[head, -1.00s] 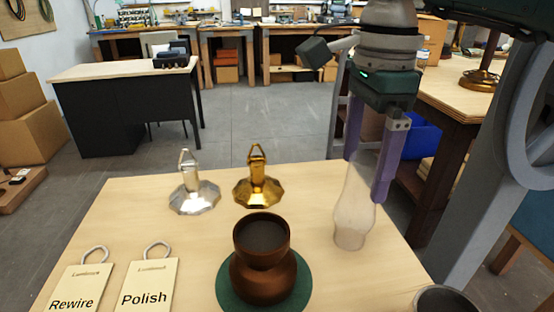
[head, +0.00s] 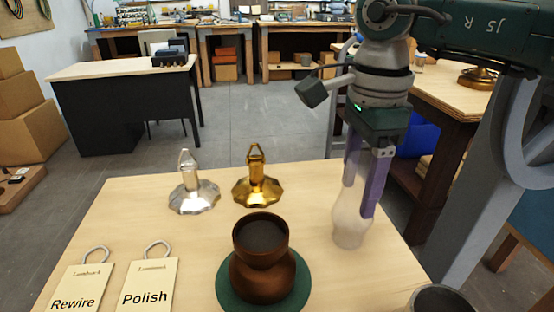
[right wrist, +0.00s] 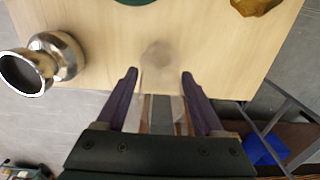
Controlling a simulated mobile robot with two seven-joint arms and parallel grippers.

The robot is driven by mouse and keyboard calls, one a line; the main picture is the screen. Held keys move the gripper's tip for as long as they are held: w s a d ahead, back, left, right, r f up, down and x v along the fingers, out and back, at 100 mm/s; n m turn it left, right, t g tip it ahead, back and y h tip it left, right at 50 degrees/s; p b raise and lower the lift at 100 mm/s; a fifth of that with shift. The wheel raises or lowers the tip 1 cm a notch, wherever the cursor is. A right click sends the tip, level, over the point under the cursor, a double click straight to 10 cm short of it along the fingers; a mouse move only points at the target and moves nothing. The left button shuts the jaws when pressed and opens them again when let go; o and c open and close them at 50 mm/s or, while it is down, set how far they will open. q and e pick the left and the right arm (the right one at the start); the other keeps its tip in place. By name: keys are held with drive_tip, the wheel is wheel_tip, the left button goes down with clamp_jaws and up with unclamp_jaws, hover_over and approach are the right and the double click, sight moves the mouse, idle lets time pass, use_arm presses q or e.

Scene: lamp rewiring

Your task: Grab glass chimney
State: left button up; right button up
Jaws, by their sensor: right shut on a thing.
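The glass chimney (head: 349,234) is pale and see-through and stands upright near the table's right edge in the head view. My right gripper (head: 358,200) points down from above, with its purple fingers shut on the chimney's sides. In the right wrist view the faint chimney (right wrist: 157,57) shows between the two fingers of the gripper (right wrist: 159,72). The chimney's upper part is partly hidden by the fingers in the head view. My left gripper is not in view.
A brown copper vessel (head: 262,275) stands on a green round mat (head: 232,300) left of the chimney. Silver (head: 193,196) and gold (head: 257,190) faceted pieces stand behind. Rewire (head: 75,287) and Polish (head: 148,286) tags lie front left. A metal vessel (right wrist: 68,57) shows in the wrist view.

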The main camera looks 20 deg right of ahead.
drive_tip(key=c, duration=0.5)
drive_tip(key=shift+r, duration=0.15)
